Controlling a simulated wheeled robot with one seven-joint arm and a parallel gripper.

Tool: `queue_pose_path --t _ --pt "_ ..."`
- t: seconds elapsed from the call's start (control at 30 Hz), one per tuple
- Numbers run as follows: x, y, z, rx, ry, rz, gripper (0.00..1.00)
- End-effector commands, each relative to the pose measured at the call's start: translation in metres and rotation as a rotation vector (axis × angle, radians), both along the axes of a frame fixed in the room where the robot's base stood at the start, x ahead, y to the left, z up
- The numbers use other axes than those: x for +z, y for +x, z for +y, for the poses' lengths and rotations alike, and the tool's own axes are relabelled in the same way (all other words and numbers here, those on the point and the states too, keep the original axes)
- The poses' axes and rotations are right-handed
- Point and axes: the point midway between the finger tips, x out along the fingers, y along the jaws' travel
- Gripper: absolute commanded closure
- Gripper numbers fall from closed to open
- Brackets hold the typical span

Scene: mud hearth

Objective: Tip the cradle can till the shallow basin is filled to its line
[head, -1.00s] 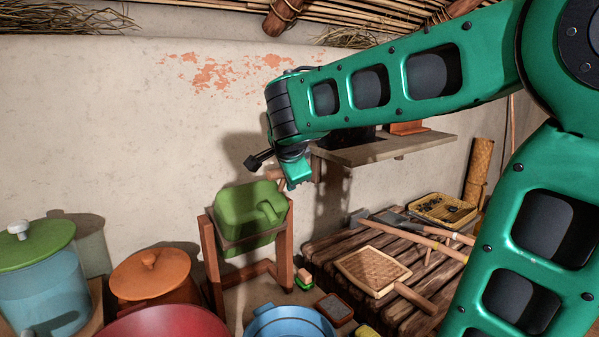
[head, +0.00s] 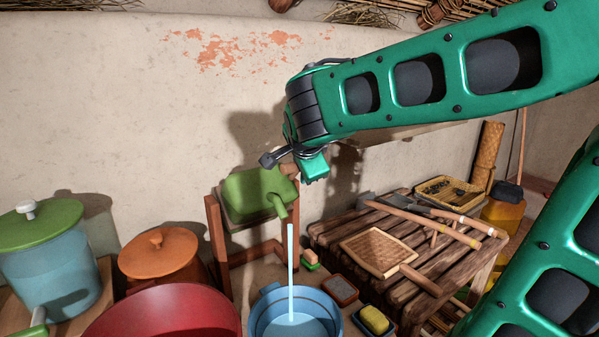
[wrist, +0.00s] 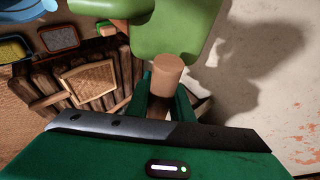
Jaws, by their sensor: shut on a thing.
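The green cradle can (head: 246,194) sits tilted in its wooden stand (head: 217,240), with its spout pointing down toward the front. A thin pale stream of water (head: 291,258) falls below the spout into the blue shallow basin (head: 262,315). Water shows in the basin, but its level against the line is hard to judge. My gripper (head: 296,173) is at the can's right side, shut on its wooden handle. In the wrist view the handle (wrist: 167,76) stands between my fingers, with the green can (wrist: 176,28) just beyond it.
A red bowl (head: 165,312) stands left of the basin. An orange lidded pot (head: 160,257) and a blue jar with a green lid (head: 50,262) stand further left. A slatted wooden bench (head: 335,236) at right holds a woven tray (head: 378,252) and tools. A yellow sponge (head: 374,319) lies right of the basin.

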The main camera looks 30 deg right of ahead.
Motion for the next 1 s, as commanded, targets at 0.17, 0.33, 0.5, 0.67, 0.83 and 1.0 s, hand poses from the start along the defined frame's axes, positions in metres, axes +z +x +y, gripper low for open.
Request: queue_pose_path --t 0.17,0.33,0.5,0.67,0.83,1.0 --pt "-0.002 0.0 0.0 0.0 -0.001 0.004 0.61" --pt "-0.001 0.0 0.0 -0.001 -0.001 0.002 0.61" --pt "0.002 -0.002 0.001 0.0 -0.001 0.0 0.61" --pt "0.015 -0.014 0.008 0.002 -0.001 -0.002 0.61" --pt "0.037 -0.035 0.018 0.001 0.0 -0.002 0.61" --pt "0.056 -0.053 0.028 0.0 0.0 0.0 0.61"
